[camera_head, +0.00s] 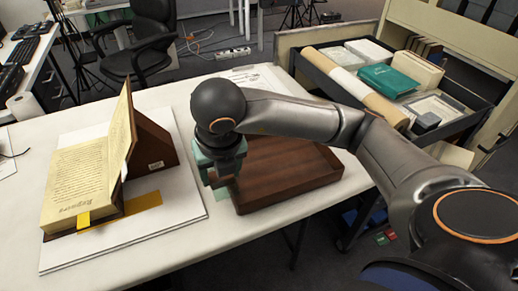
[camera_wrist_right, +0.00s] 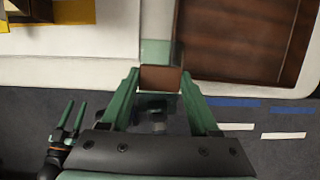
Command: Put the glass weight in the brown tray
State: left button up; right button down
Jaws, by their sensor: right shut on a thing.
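My right gripper (camera_head: 223,180) is over the table, just left of the brown tray (camera_head: 324,178). In the right wrist view, its green fingers (camera_wrist_right: 160,80) are shut on a small brown-looking block (camera_wrist_right: 161,77), which I take to be the glass weight. In the head view the gripper mostly hides it. The tray also shows in the right wrist view (camera_wrist_right: 235,35), to the right of the fingers. My left gripper (camera_wrist_right: 70,117) shows low at the left in the right wrist view, its two fingers apart and empty.
An open book (camera_head: 80,185) on a stand rests on a white board (camera_head: 185,212) at the left of the table. A small greenish patch (camera_wrist_right: 155,50) lies beside the tray. A dark drawer (camera_head: 315,75) of folders and boxes stands behind at the right.

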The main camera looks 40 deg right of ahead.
jog(key=w+d+f, duration=0.4)
jog(key=w+d, duration=0.1)
jog(key=d, duration=0.2)
jog(key=b, duration=0.1)
send_over(244, 172)
jog(key=s+a, duration=0.1)
jog(key=s, duration=0.1)
jog(key=x, duration=0.3)
jog(key=s+x, duration=0.1)
jog(key=shift+w+a+f, duration=0.1)
jog(key=shift+a+f, duration=0.15)
jog(key=shift+f, duration=0.1)
jog(key=shift+w+d+f, duration=0.1)
jog(key=shift+f, duration=0.05)
jog(key=x, duration=0.3)
jog(key=shift+s+d+f+b, duration=0.2)
jog(key=shift+d+b, duration=0.05)
jog(key=shift+b, duration=0.15)
jog(key=shift+f, duration=0.35)
jog(key=shift+f, duration=0.1)
jog(key=shift+c, duration=0.6)
grip_release()
